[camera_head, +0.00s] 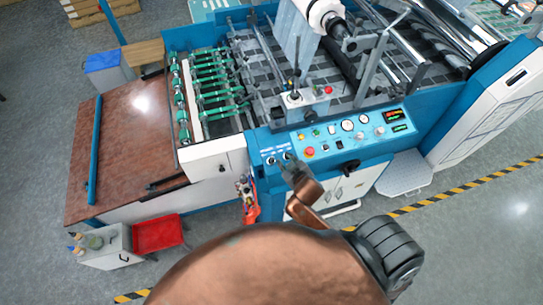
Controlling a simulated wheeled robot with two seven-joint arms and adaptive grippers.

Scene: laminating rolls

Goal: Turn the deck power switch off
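The blue control panel (334,143) of the laminating machine carries knobs, buttons, gauges and small displays. At its left end are small dark switches (270,160) with light labels. I cannot tell which is the deck power switch or how it is set. My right gripper (289,163) is at this left end, close over the panel's front edge beside the switches. Its fingers are small and dark, so I cannot tell whether they touch a switch or are open. The gripper covers part of the panel. My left gripper is not in view.
A brown-topped table (125,150), a red bin (158,233) and a small white cabinet (106,247) stand left. Grey floor with yellow-black tape (455,193) lies right.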

